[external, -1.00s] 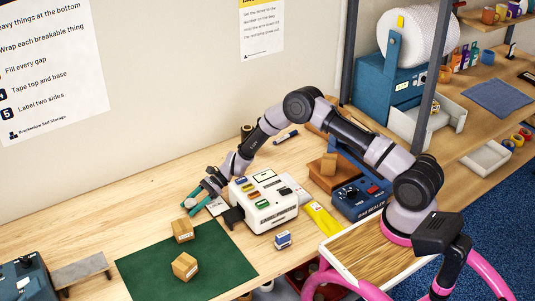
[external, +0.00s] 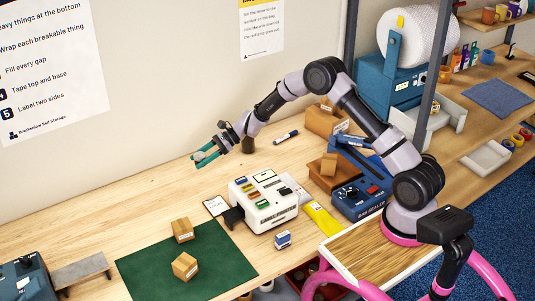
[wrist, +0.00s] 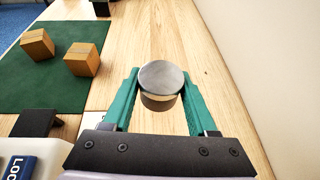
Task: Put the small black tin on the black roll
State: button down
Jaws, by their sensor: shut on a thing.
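My gripper (external: 204,155), with green fingers, is raised above the back of the wooden table near the wall. In the wrist view the gripper (wrist: 162,90) is shut on a small round tin (wrist: 162,76). The tin's top looks grey and shiny and its side is darker and reflective; it sits upright between the fingertips. A dark, brownish-black roll (external: 249,146) stands at the back of the table, just right of my gripper in the external view. My wrist partly hides it, and the wrist view does not show it.
A white label machine (external: 265,205) stands in front of my arm. Two small cartons (external: 184,267) are on the green mat (external: 140,272). A marker (external: 287,136) lies right of the roll, and cartons (external: 325,120) stand farther right. The table's back left is clear.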

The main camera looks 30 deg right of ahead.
jog(key=w+d+r+m+t, duration=0.35)
jog(key=w+d, duration=0.35)
jog(key=d, duration=0.6)
notch_tip(320, 180, up, 5)
jog(key=m+t+h, duration=0.2)
jog(key=t, duration=0.1)
send_over(248, 139)
jog(key=w, duration=0.2)
jog(key=shift+m+h, duration=0.25)
jog(key=shift+h, duration=0.05)
jog(key=f, duration=0.1)
jog(key=d+f, duration=0.1)
jog(key=f, duration=0.3)
jog(key=shift+w+d+f, duration=0.15)
jog(key=shift+w+d, duration=0.05)
jog(key=shift+w, duration=0.05)
jog(key=shift+f, duration=2.1)
jog(key=shift+f, duration=0.15)
jog(key=shift+c, duration=1)
grip_release()
